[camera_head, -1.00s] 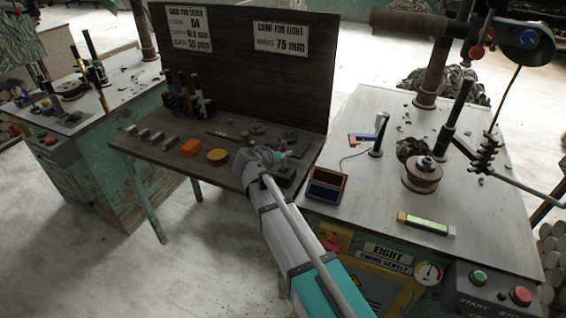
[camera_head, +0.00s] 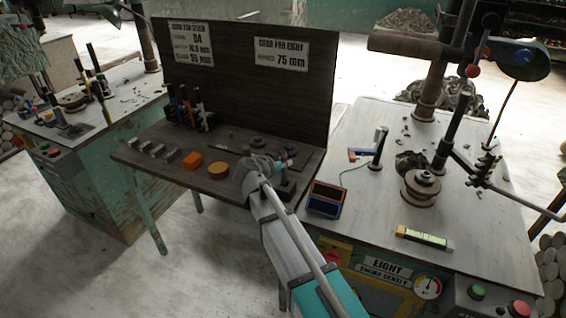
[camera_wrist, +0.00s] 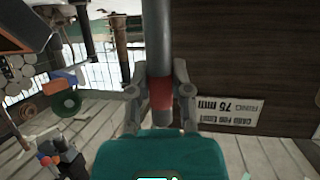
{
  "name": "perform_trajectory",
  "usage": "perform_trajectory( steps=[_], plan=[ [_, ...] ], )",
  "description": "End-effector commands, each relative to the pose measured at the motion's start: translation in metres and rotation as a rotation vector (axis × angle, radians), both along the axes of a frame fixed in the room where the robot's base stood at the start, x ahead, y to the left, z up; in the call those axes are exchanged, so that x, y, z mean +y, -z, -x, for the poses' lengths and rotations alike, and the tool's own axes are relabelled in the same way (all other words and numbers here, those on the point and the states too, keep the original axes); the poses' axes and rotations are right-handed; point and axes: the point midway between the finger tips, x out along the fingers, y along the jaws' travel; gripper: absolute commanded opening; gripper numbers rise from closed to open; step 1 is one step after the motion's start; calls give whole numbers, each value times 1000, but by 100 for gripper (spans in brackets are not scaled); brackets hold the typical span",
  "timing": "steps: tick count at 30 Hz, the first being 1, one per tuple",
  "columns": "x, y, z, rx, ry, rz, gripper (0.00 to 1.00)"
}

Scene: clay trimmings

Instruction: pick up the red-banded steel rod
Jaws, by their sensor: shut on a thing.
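The red-banded steel rod (camera_wrist: 157,38) stands lengthwise between my fingers in the wrist view, its grey shaft running up out of the top of the picture. Its red band (camera_wrist: 162,93) lies right between the two finger pads. My gripper (camera_wrist: 160,97) is shut on the rod at that band. In the head view my gripper (camera_head: 258,172) is over the right part of the dark wooden bench (camera_head: 228,188). There the rod cannot be made out clearly against the gripper, and its lower end is hidden.
A dark upright board (camera_head: 240,75) with two signs stands behind the bench. An orange block (camera_head: 192,161), a round orange-yellow piece (camera_head: 218,170) and a rack of dark tools (camera_head: 190,112) sit to the left. A pale machine table (camera_head: 380,225) adjoins at right.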

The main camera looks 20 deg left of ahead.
Motion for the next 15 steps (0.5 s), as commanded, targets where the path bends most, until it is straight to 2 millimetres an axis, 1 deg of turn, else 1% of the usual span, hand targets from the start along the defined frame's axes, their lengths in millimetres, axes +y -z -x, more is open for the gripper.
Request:
perform_trajectory(
  steps=[1,15],
  plan=[
    [0,-10,0,-1,0,1,0],
    [0,-58,0,-1,0,0,0]
  ],
)
